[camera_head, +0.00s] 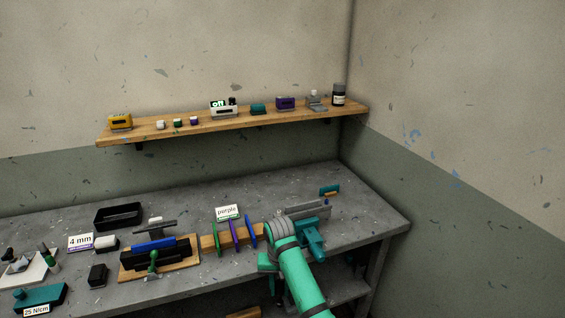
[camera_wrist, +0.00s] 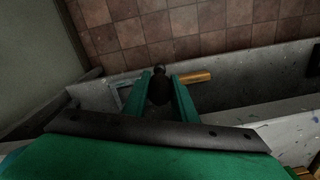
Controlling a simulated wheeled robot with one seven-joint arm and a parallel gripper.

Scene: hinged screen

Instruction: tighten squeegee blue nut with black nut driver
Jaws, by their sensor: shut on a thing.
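My gripper (camera_head: 312,238) is at the right end of the bench in the head view. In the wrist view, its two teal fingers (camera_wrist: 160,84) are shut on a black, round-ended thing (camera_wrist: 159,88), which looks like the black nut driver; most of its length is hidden. A wooden board (camera_head: 188,268) left of centre carries a dark block with a blue bar (camera_head: 153,244) and a grey T-shaped piece (camera_head: 155,227), possibly the squeegee. A green-handled clamp (camera_head: 152,264) is at its front. My gripper is well to the right of this board. I cannot pick out the blue nut.
A wooden rack (camera_head: 208,243) with several coloured upright pieces stands between board and gripper, by a "purple" label (camera_head: 228,212). A teal thing with a wooden part (camera_head: 329,190) lies at the back right. A black tray (camera_head: 118,216) is at the back left. A shelf (camera_head: 240,122) hangs above.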

